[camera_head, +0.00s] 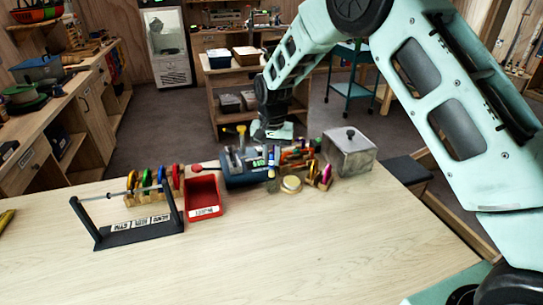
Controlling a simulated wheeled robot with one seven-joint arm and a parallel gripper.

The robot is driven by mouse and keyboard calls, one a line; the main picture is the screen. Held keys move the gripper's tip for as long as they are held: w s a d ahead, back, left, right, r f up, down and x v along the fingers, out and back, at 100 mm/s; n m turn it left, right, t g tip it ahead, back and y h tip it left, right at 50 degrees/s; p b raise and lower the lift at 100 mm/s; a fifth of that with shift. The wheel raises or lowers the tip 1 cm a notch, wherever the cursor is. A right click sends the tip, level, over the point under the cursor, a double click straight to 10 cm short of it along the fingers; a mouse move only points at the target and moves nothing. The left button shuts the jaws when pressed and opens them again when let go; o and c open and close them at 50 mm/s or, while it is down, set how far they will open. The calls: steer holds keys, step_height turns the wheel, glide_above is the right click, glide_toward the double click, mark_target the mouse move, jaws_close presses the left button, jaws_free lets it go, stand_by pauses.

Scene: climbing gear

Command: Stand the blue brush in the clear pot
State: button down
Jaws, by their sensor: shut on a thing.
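My gripper (272,142) hangs over the back of the wooden table, above a crowded group of small gear. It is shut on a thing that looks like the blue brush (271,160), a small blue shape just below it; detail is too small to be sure.
A red bin (204,195), a black stand with a bar (138,238) and a rack of coloured pieces (150,195) stand left. The table's (290,255) front is clear.

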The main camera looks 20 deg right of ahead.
mark_target(271, 168)
steer(key=shift+f, duration=0.45)
steer(key=shift+f+b, duration=0.55)
steer(key=shift+f, duration=0.1)
steer(key=shift+f, duration=0.15)
stand_by(0.4)
steer(key=shift+f+b, duration=0.45)
steer(key=shift+f, duration=0.25)
steer(key=c, duration=1.3)
jaws_free()
steer(key=shift+o, duration=0.2)
